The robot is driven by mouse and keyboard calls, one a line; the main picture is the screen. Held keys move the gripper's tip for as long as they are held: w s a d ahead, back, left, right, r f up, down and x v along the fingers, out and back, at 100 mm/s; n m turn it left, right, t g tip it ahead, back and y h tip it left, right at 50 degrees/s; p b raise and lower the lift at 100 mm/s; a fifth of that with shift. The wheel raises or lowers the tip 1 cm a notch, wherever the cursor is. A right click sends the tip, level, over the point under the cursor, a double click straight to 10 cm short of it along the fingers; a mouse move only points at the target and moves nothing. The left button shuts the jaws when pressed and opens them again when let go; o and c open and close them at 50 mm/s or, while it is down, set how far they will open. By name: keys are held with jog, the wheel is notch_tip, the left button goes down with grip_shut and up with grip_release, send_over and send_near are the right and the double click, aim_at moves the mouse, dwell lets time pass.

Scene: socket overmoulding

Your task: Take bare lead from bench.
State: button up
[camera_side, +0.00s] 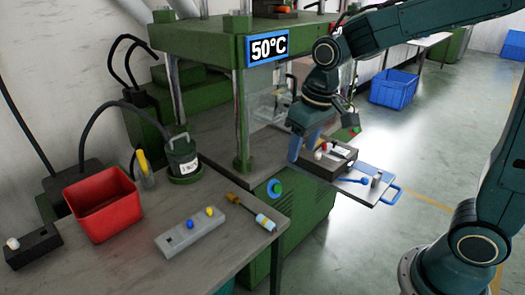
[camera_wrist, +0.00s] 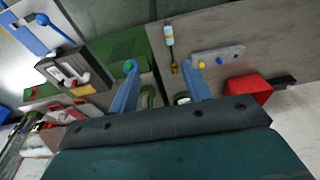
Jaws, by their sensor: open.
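My gripper (camera_side: 303,150) is in front of the press, above and beside the dark block on the tray. In the wrist view its two blue fingers (camera_wrist: 160,70) stand apart with nothing between them. I cannot pick out a bare lead with certainty. On the bench (camera_side: 215,250), a grey block (camera_side: 205,232) carries a blue and a yellow knob; it also shows in the wrist view (camera_wrist: 218,56). A black block (camera_side: 32,248) with a whitish piece on it lies at the bench's left end. My gripper is away from both blocks.
A red bin (camera_side: 100,203), a green pot (camera_side: 182,157) and a small labelled tool (camera_side: 252,213) stand or lie on the bench. A dark block (camera_side: 328,160) sits on a tray (camera_side: 372,185) with a blue handle. The press column (camera_side: 242,125) rises between bench and gripper.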

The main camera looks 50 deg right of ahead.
jog(key=g, duration=0.2)
send_over(264, 218)
notch_tip(264, 218, down, 12)
jog(key=shift+s+f, duration=0.1)
jog(key=shift+f, duration=4.25)
jog(key=shift+f, duration=0.1)
jog(key=shift+f, duration=2.5)
grip_shut()
